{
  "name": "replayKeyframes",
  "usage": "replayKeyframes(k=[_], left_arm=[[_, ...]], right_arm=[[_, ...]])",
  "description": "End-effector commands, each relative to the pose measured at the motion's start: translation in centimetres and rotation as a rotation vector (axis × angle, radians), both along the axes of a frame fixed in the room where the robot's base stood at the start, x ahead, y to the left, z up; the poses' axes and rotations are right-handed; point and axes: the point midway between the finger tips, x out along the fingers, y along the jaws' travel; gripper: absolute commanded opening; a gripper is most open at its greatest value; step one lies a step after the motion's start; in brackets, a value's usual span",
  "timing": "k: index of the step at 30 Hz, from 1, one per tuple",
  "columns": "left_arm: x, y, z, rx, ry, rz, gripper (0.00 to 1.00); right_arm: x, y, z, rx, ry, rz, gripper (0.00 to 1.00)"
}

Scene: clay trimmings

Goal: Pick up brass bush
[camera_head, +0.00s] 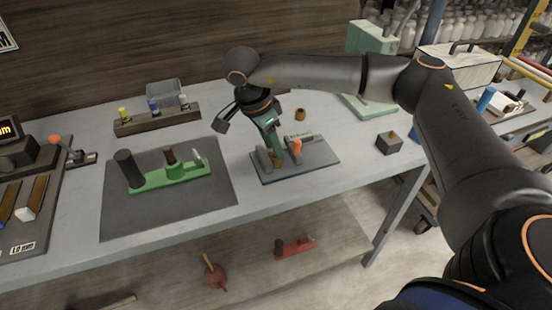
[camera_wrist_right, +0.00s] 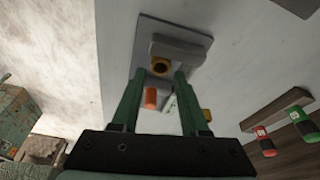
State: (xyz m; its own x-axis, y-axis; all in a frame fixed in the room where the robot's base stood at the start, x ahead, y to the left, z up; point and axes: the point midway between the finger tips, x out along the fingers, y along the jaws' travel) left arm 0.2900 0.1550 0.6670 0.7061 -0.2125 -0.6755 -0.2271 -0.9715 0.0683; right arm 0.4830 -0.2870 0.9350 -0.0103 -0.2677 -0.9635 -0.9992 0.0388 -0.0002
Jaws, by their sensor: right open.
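A brass bush (camera_wrist_right: 160,65) sits at the grey block of a small fixture in the right wrist view, its dark bore facing the camera. In the head view its brass side (camera_head: 277,159) shows low at the fixture, partly hidden by my gripper. My right gripper (camera_wrist_right: 159,72) is open, with its green fingers pointing at the bush and their tips to either side of it. I cannot tell whether they touch it. In the head view the right gripper (camera_head: 273,150) points down over the fixture plate (camera_head: 320,159). My left gripper is out of view.
An orange-tipped handle (camera_head: 296,146) stands close beside the gripper. Another brass ring (camera_head: 300,114) sits on the table behind the fixture.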

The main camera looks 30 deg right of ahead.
Motion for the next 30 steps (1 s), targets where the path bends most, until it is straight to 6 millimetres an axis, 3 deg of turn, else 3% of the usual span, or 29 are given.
replayKeyframes(k=[6,14,26,30], left_arm=[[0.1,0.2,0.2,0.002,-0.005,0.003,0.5],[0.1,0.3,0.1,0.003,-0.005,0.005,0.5],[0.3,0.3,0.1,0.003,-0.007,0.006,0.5],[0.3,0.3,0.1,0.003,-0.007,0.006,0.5]], right_arm=[[0.0,-0.6,-2.8,0.0,0.002,-0.001,0.44],[0.0,-0.7,-3.1,0.0,0.0,-0.001,0.44],[0.0,-0.6,-3.1,0.0,0.0,0.0,0.02],[0.0,-0.6,-3.1,0.0,0.0,0.0,0.0]])
